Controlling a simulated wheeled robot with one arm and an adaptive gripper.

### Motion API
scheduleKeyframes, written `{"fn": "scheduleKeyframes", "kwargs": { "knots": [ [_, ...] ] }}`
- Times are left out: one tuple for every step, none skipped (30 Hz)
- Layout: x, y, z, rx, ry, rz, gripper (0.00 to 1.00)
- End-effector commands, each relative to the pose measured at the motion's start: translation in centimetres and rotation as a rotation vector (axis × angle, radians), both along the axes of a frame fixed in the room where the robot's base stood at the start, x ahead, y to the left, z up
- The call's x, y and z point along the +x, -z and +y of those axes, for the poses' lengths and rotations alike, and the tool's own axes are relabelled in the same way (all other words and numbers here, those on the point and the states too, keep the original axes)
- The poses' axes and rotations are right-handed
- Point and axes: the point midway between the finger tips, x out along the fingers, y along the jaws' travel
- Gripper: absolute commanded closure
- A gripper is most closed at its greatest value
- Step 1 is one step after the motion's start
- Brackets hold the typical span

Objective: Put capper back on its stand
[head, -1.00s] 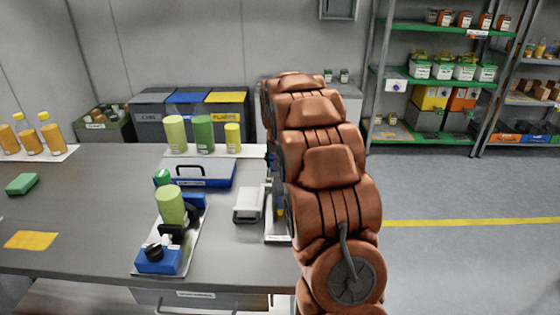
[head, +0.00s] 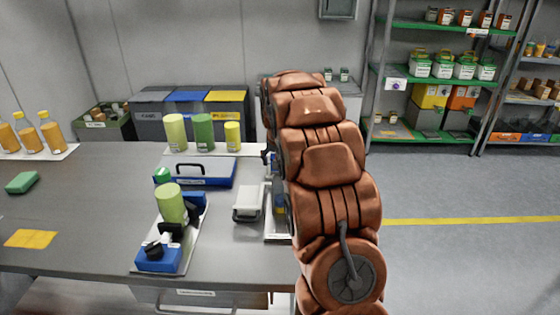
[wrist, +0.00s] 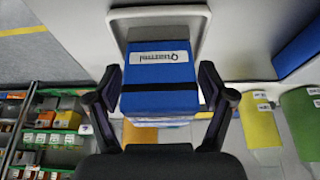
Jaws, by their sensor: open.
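A blue block with a white label (wrist: 160,78), which looks like the capper, is on or over a white raised-rim tray (wrist: 200,22) in the wrist view. My gripper (wrist: 160,100) is open, with one dark finger on each side of the block. I cannot tell whether the fingers touch it. In the head view my arm hides my gripper and most of the block. Only a white tray edge (head: 277,239) and a bit of blue show left of the arm.
The filler with a green cylinder (head: 171,204) and blue base (head: 158,259) stands left on the grey table (head: 90,220). A white box (head: 248,204), a blue case (head: 215,175) and several green and yellow cylinders (head: 203,133) are close by. Floor right of my arm is clear.

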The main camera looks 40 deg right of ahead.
Motion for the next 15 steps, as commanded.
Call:
{"fn": "scheduleKeyframes", "kwargs": {
  "knots": [
    [-0.1, -0.4, 0.1, -0.001, 0.0, -0.002, 0.19],
    [-0.1, -0.6, 0.1, -0.001, 0.0, -0.002, 0.19],
    [-0.2, -1.0, 0.2, -0.002, 0.0, -0.002, 0.19],
    [-0.4, -1.4, 0.3, -0.001, 0.0, -0.002, 0.19],
    [-0.5, -1.8, 0.4, -0.001, 0.0, -0.002, 0.19],
    [-0.8, -2.5, 0.6, -0.001, 0.0, -0.002, 0.19],
    [-0.9, -3.0, 0.7, -0.002, 0.0, -0.003, 0.19],
    [-1.1, -3.6, 0.8, -0.003, 0.0, -0.005, 0.19],
    [-1.3, -4.4, 1.0, -0.003, 0.0, -0.006, 0.19],
    [-1.5, -4.9, 1.2, -0.003, 0.0, -0.004, 0.19],
    [-1.7, -5.4, 1.3, -0.002, -0.001, -0.002, 0.19],
    [-1.9, -6.1, 1.5, -0.002, -0.001, -0.002, 0.19],
    [-2.0, -6.7, 1.6, -0.003, -0.001, -0.004, 0.19],
    [-2.2, -7.2, 1.7, -0.003, -0.001, -0.005, 0.19],
    [-2.4, -7.9, 1.9, -0.003, -0.001, -0.004, 0.19]
  ]
}}
